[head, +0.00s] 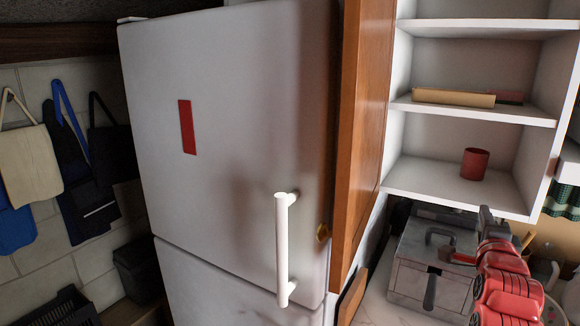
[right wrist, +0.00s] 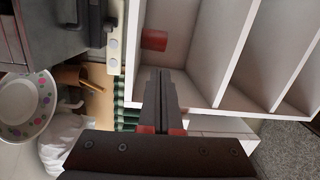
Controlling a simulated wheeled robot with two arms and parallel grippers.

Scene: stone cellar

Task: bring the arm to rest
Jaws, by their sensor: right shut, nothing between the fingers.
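My right arm (head: 508,292), red with dark parts, comes in at the lower right of the head view. My right gripper (head: 486,212) is at its upper end, in front of the lower edge of the white shelf unit. In the right wrist view its dark fingers (right wrist: 161,78) are together, with nothing between them. They point towards the shelf unit and a red cup (right wrist: 153,40) and look apart from both. My left gripper is not in view.
A white fridge (head: 220,110) with a handle fills the middle. The open shelf unit (head: 455,193) holds the red cup (head: 475,163) and a yellow item (head: 452,97). A grey metal appliance (head: 412,268) stands close left of my arm. A plate (right wrist: 28,105) shows in the wrist view.

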